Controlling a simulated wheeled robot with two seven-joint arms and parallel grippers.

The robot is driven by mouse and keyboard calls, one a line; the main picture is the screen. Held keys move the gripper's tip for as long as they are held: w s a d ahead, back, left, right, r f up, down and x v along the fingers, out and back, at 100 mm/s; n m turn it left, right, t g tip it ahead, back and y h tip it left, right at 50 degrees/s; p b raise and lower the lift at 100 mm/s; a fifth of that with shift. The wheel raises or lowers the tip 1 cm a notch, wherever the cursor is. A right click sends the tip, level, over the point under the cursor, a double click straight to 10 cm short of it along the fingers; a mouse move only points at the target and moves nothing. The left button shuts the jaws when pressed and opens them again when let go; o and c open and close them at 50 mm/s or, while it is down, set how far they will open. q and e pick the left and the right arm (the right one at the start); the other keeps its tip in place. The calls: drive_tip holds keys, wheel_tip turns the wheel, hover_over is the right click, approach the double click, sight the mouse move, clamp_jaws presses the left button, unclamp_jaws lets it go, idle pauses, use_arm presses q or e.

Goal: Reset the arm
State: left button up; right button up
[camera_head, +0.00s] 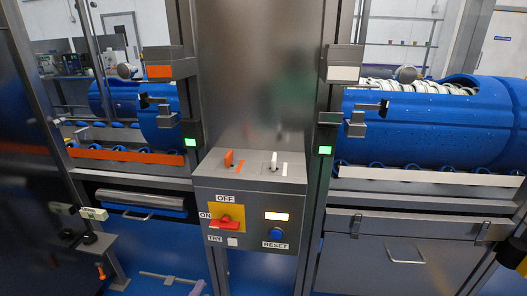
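Neither of my grippers can be made out in the head view. A yellow and black part (517,258) shows at the right edge, cut off by the frame; I cannot tell what it is. The grey control box (250,184) stands in the middle. Its front has a red rotary handle (224,224) on a yellow plate marked ON and OFF, a blue button (277,234) marked RESET, a lit display (277,216) and a white TRY button (232,242). An orange lever (229,158) and a white lever (274,160) stand on its top.
Blue perforated tubs lie behind the frames at left (160,112) and right (430,128). Green lights (190,142) (325,150) glow on the posts. A closed drawer front (400,255) with a handle is at lower right. Metal posts and brackets stand at left.

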use_arm(q)
drive_tip(key=s+a+f+n+g+p, duration=0.1)
drive_tip(key=s+f+n+g+p, duration=0.25)
drive_tip(key=f, duration=0.75)
drive_tip(key=s+f+n+g+p, duration=0.3)
drive_tip(key=s+f+g+p, duration=0.15)
drive_tip(key=f, duration=0.55)
drive_tip(key=s+a+f+n+g+p, duration=0.3)
drive_tip(key=s+a+f, duration=0.1)
drive_tip(key=s, duration=0.6)
drive_tip(key=s+a+f+n+g+y+p, duration=0.1)
drive_tip(key=s+a+f+n+g+p, duration=0.1)
drive_tip(key=s+f, duration=0.4)
drive_tip(key=s+a+n+g, duration=0.1)
drive_tip(key=s+a+n, duration=0.1)
drive_tip(key=s, duration=0.2)
drive_tip(key=shift+s+f+g+p, duration=0.15)
drive_tip(key=shift+s+g+p, duration=0.25)
use_arm(e)
drive_tip(key=s+d+r, duration=0.1)
drive_tip(key=s+r, duration=0.5)
drive_tip(key=r, duration=0.6)
drive_tip(key=shift+d+r, duration=0.2)
drive_tip(key=shift+r, duration=0.1)
use_arm(q)
drive_tip(key=shift+n, duration=0.25)
